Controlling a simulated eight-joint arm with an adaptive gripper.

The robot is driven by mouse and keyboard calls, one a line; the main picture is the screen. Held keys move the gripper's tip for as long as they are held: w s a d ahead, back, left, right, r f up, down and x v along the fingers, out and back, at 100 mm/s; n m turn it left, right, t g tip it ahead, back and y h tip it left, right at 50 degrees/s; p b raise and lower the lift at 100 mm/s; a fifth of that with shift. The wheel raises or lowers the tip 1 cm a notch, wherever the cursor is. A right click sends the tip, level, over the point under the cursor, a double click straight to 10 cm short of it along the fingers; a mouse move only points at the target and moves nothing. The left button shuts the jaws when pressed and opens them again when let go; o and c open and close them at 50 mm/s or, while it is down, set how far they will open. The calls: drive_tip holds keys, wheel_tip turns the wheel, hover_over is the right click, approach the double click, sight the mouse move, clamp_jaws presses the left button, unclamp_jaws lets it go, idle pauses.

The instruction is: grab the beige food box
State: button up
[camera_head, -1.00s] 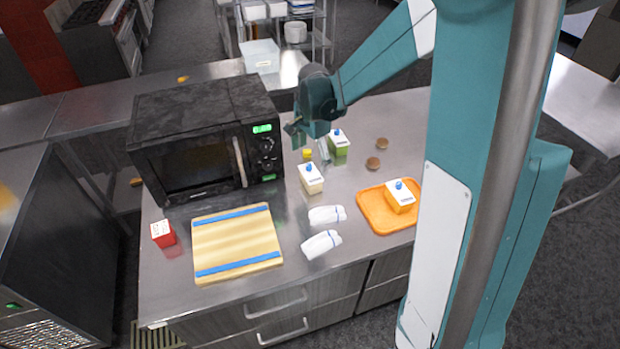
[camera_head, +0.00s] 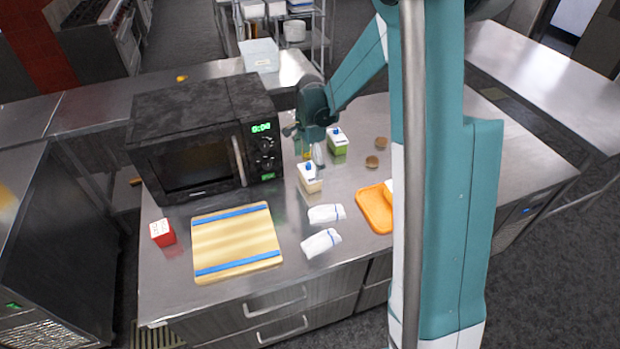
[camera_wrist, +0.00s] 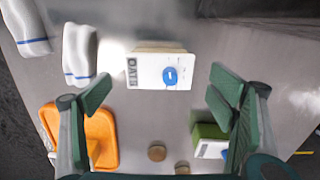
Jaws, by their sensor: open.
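The beige food box (camera_head: 309,178) is a small carton with a white top and a blue cap, standing on the steel counter just right of the microwave. In the wrist view its white top and blue cap (camera_wrist: 158,72) lie ahead of my gripper, between the lines of the two fingers. My gripper (camera_head: 312,155) is above and just behind the box in the head view. In the wrist view the gripper (camera_wrist: 165,98) has its two green fingers wide apart with nothing between the pads.
A green carton (camera_head: 337,142) stands close behind the box. White cloth rolls (camera_head: 325,214) lie in front. An orange tray (camera_head: 373,208) is at right, partly hidden by my arm. The microwave (camera_head: 205,150) stands left; a cutting board (camera_head: 236,242) and red box (camera_head: 162,232) are front left.

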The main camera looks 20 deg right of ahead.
sight(310, 177)
drive_tip(key=shift+f, duration=1.25)
drive_tip(key=shift+f, duration=2.6)
drive_tip(key=c, duration=1.3)
drive_tip(key=shift+r, duration=0.1)
drive_tip(key=shift+r, duration=4.95)
